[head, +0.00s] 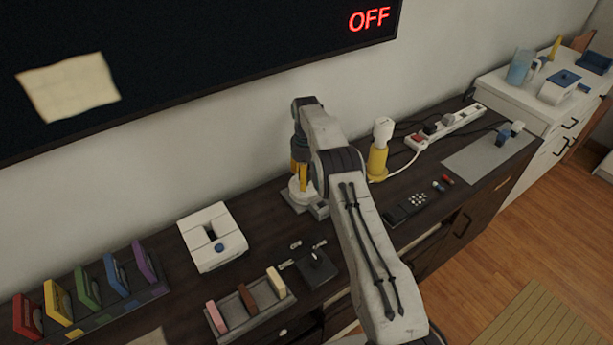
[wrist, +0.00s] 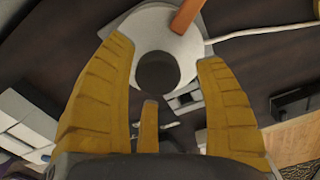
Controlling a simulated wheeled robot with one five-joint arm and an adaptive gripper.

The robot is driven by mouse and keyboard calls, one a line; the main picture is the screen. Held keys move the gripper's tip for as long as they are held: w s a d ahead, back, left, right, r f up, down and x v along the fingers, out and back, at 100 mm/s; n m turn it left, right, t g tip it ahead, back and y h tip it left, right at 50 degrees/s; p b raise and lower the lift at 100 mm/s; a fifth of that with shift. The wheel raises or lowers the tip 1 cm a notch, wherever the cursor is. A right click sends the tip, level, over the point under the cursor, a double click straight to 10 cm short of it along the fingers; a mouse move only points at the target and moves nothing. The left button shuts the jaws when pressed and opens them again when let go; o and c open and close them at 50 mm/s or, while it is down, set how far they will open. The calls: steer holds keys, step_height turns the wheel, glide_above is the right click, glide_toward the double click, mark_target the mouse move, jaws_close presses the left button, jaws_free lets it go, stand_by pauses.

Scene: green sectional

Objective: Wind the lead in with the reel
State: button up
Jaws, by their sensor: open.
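The reel is a white round body (wrist: 147,40) on a grey base in the wrist view, with a dark round knob (wrist: 158,72) on top. An orange-brown piece (wrist: 187,15) sticks out at its far side. A white lead (wrist: 262,30) runs off to the right. My gripper (wrist: 165,52) is open, its yellow fingers spread on either side of the knob. I cannot tell whether they touch it. In the head view my gripper (head: 300,175) points down over the reel (head: 297,196) and partly hides it.
A yellow lamp-like object (head: 378,160) stands right of my arm, with a white cable to a power strip (head: 447,126). A white box (head: 212,238), a tray of blocks (head: 247,308) and a dark lever box (head: 316,266) stand nearby. The wall screen (head: 200,60) reads OFF.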

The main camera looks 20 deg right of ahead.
steer(key=shift+r, duration=0.1)
step_height(320, 180, up, 6)
steer(key=shift+r, duration=0.6)
stand_by(0.4)
